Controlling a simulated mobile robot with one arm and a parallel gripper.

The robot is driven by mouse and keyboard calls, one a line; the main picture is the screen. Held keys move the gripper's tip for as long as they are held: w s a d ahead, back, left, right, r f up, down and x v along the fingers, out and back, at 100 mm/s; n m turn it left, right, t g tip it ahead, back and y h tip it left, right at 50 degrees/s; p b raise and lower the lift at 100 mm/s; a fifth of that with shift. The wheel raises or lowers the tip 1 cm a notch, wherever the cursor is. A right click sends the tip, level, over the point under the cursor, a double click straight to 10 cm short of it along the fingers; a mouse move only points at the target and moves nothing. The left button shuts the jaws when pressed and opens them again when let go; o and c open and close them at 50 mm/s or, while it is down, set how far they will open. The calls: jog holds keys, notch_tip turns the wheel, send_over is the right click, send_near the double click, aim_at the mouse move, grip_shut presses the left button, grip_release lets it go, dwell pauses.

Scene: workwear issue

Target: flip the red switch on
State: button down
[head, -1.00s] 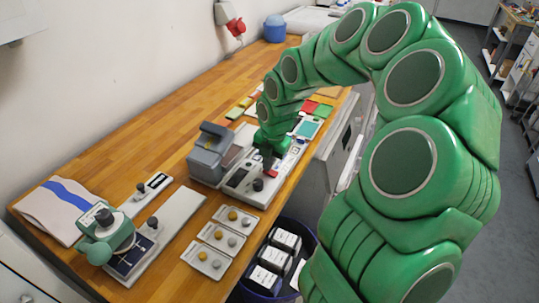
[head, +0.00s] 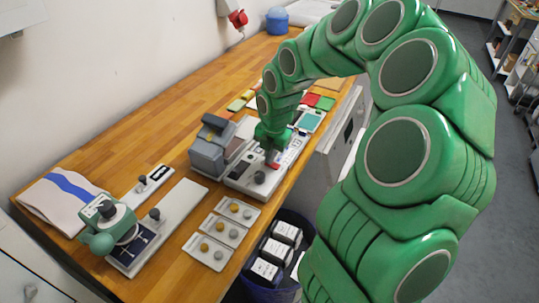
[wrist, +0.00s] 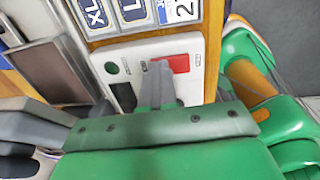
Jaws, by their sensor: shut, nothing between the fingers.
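The red switch (wrist: 171,63) is a red rectangular piece set in a white panel (wrist: 190,91), in the wrist view. A green round button (wrist: 111,68) and a black rectangular inset (wrist: 124,95) sit on the same panel, to its left. My gripper (wrist: 158,70) is shut and empty. Its fingertips overlap the left edge of the red switch in this view and hide part of it; I cannot tell whether they touch it. In the head view my gripper (head: 272,157) is low over the white-topped machine on the bench, and the switch is mostly hidden there.
A grey boxy unit (head: 211,147) stands left of the gripper on the wooden bench (head: 118,148). A green press (head: 106,222) and small button plates (head: 222,229) are nearer. A dark bin (head: 262,289) holds boxes below the bench's edge. Size labels (wrist: 132,10) lie beyond the panel.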

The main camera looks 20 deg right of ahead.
jog(key=shift+s+d+r, duration=0.1)
jog(key=shift+s+d, duration=0.4)
jog(key=shift+r, duration=0.1)
notch_tip(320, 180, up, 14)
jog(key=s+d, duration=0.1)
jog(key=shift+s+d+f, duration=0.2)
jog(key=shift+d, duration=0.05)
dwell(0.4)
dwell(0.4)
